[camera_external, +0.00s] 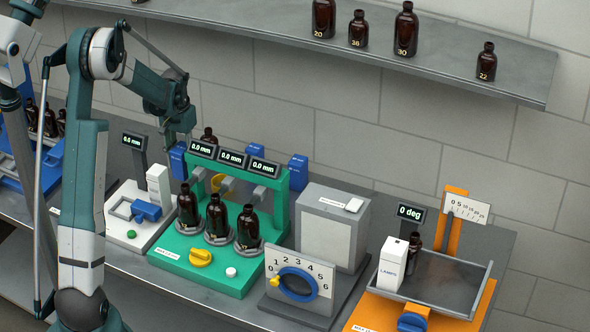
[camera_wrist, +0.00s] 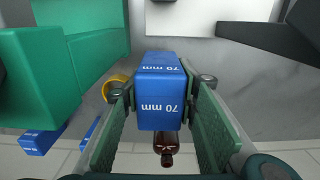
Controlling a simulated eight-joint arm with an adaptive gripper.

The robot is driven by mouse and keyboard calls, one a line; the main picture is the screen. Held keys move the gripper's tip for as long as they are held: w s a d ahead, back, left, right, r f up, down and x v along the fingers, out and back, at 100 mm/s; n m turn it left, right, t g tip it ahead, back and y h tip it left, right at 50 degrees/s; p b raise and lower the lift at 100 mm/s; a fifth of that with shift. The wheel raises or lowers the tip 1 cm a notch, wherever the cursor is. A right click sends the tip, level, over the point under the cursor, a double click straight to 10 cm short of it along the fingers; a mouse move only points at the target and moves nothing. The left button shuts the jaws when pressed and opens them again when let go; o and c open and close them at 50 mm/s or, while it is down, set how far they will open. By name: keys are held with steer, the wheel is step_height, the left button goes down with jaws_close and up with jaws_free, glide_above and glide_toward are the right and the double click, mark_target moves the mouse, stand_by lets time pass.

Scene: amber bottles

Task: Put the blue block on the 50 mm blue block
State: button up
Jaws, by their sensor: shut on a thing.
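My gripper (camera_wrist: 162,105) is shut on a blue block (camera_wrist: 160,110) marked 70 mm, with one finger on each side of it. The held block (camera_external: 178,160) shows below my gripper (camera_external: 180,128) in the external view, left of the green machine. Whether its underside touches anything is not clear. Another blue block (camera_external: 298,172) stands behind the green machine's right end. In the wrist view, a blue block (camera_wrist: 40,142) lies at the lower left with another blue piece (camera_wrist: 90,129) beside it. Their size labels are too small to read, so I cannot tell which is 50 mm.
The green machine (camera_external: 197,262) with several brown bottles stands right of my gripper. A brown bottle (camera_external: 209,137) stands behind it, close to the held block in the wrist view (camera_wrist: 167,146). A white device (camera_external: 125,215) stands in front. A bottle shelf (camera_external: 450,65) runs along the wall.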

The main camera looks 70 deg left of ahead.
mark_target(183, 148)
steer(key=shift+f, duration=2)
steer(key=shift+f, duration=0.1)
steer(key=shift+f, duration=1.9)
steer(key=shift+f, duration=0.15)
steer(key=o, duration=1.1)
steer(key=shift+c, duration=0.2)
steer(key=shift+r, duration=0.25)
steer(key=shift+r, duration=5.9)
